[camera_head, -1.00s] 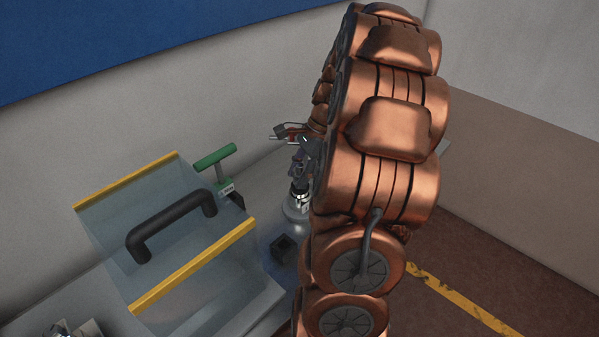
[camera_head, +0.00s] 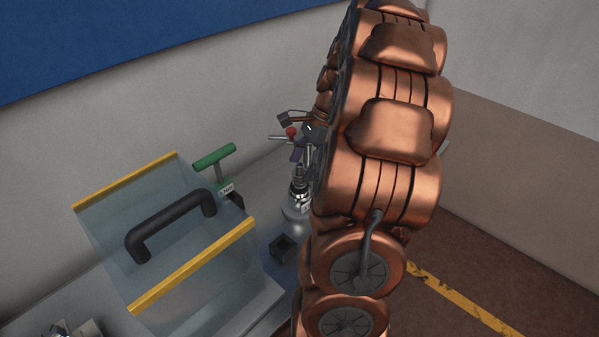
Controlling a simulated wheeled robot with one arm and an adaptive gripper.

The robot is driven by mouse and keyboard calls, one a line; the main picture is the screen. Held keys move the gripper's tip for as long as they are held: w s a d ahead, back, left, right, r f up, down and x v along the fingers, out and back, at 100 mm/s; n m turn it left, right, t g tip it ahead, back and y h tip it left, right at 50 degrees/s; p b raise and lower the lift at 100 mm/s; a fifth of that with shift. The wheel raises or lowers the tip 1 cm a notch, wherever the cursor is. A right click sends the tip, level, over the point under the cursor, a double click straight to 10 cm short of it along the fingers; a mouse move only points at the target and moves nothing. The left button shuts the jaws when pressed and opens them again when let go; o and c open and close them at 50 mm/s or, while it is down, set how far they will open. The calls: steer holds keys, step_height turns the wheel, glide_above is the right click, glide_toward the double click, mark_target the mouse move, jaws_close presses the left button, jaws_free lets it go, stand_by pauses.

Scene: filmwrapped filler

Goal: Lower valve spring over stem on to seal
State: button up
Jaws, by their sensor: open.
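My gripper (camera_head: 296,122) is open, up beside my copper arm, which hides part of it. Below that stands an upright metal assembly (camera_head: 298,192) on a round pale base (camera_head: 295,212). The valve spring, stem and seal are too small here to tell apart. Nothing is clearly held between the gripper's fingers.
A clear guard (camera_head: 105,235) with yellow edges and a black handle (camera_head: 170,225) stands left on the grey bench. A green-handled tool (camera_head: 214,156) is behind it. A small black open block (camera_head: 283,248) sits in front of the assembly.

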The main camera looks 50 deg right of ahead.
steer(key=v, duration=0.9)
steer(key=shift+s, duration=0.15)
stand_by(0.4)
